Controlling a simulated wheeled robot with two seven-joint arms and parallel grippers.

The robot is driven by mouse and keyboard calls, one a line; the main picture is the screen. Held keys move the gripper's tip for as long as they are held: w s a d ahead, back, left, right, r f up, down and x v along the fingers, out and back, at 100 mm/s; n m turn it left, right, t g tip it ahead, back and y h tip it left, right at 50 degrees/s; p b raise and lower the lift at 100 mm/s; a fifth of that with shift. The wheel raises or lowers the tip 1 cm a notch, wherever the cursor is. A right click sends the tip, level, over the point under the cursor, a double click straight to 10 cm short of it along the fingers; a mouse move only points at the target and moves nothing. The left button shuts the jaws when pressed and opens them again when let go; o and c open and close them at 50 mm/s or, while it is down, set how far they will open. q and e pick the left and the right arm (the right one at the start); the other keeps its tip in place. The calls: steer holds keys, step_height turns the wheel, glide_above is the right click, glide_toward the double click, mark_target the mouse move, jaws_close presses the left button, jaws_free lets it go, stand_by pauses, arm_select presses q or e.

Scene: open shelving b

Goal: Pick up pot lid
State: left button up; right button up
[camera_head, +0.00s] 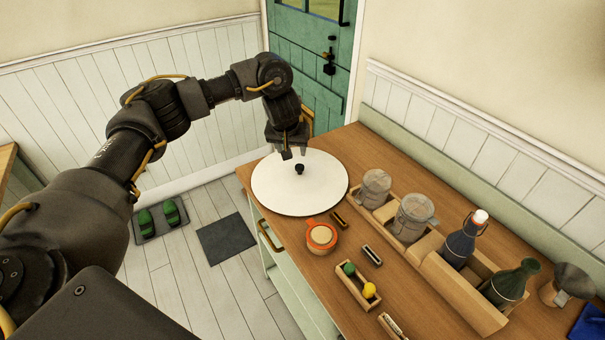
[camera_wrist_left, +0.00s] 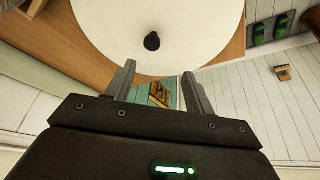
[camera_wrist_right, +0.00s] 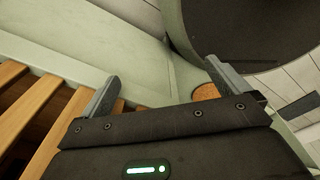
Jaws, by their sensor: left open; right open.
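The pot lid (camera_head: 290,190) is a wide white disc with a small black knob (camera_head: 299,169), lying on the far left end of the wooden counter. My left gripper (camera_head: 293,153) is open and points down just behind the knob in the head view. In the left wrist view the lid (camera_wrist_left: 200,25) fills the top, and its knob (camera_wrist_left: 152,41) stands beyond the open fingers (camera_wrist_left: 158,85), with nothing between them. My right gripper (camera_wrist_right: 160,88) is open and empty beside a pale surface and wooden slats; it is out of the head view.
On the counter (camera_head: 400,300) near the lid stand an orange-rimmed cup (camera_head: 321,236) and a small tray (camera_head: 350,292) with green and yellow pieces. A long wooden rack (camera_head: 470,295) holds jars and bottles (camera_head: 459,243) to the right. Green slippers (camera_head: 146,222) lie on the floor.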

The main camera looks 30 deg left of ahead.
mark_target(299, 166)
arm_select(q)
steer(key=f, duration=0.1)
steer(key=w+f+b, duration=0.1)
steer(key=f, duration=0.1)
steer(key=w+f+b, duration=0.1)
steer(key=shift+d+f, duration=0.35)
steer(key=shift+d, duration=0.05)
steer(key=shift+w+a+f, duration=0.2)
steer(key=shift+s+a, duration=0.1)
steer(key=shift+s, duration=0.05)
steer(key=shift+f+p, duration=0.2)
steer(key=shift+p, duration=0.1)
steer(key=w+f, duration=0.2)
steer(key=f, duration=0.1)
steer(key=shift+d+f+p, duration=0.2)
steer(key=shift+f+p, duration=0.05)
steer(key=shift+p, duration=0.15)
steer(key=shift+w+a+f, duration=0.1)
steer(key=shift+a+f, duration=0.05)
steer(key=shift+f, duration=0.15)
arm_select(e)
steer(key=shift+s+f, duration=0.2)
steer(key=shift+s, duration=0.25)
steer(key=shift+s+f, duration=0.2)
steer(key=shift+s, duration=0.25)
arm_select(q)
steer(key=shift+c, duration=0.3)
